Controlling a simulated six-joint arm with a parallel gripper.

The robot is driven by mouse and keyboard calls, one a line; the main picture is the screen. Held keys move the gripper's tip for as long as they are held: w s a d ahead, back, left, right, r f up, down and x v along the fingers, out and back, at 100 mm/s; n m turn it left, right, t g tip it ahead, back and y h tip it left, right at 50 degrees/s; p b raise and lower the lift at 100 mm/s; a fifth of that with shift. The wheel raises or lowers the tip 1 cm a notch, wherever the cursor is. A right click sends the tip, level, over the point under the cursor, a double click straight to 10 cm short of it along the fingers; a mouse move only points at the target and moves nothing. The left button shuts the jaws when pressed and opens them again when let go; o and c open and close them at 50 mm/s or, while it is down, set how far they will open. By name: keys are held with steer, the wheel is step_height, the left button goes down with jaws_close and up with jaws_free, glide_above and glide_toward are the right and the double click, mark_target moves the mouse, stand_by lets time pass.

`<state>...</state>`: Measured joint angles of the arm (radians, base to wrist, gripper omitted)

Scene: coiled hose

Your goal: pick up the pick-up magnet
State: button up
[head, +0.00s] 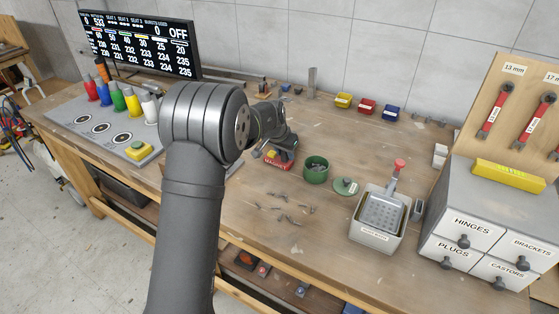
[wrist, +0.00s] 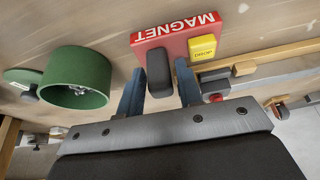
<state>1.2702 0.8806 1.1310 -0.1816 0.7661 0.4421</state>
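The pick-up magnet (head: 280,163) is a red block on the workbench, partly hidden by my gripper in the head view. In the wrist view the magnet (wrist: 150,42) shows white MAGNET lettering, a dark grip bar and a yellow square part. My gripper (wrist: 160,78) has two blue fingers, apart, one on each side of the dark bar. Narrow gaps seem to show between the fingers and the bar. In the head view my gripper (head: 281,148) is low over the magnet; its fingertips are hard to make out.
A green cup (head: 315,170) with small metal bits stands just right of the magnet, with a green lid (head: 345,186) beyond it. Loose metal pieces (head: 286,208) lie in front.

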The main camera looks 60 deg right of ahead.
steer(key=shift+d+f, duration=0.15)
steer(key=shift+f, duration=0.2)
steer(key=shift+c, duration=0.2)
jaws_close()
steer(key=shift+r, duration=0.15)
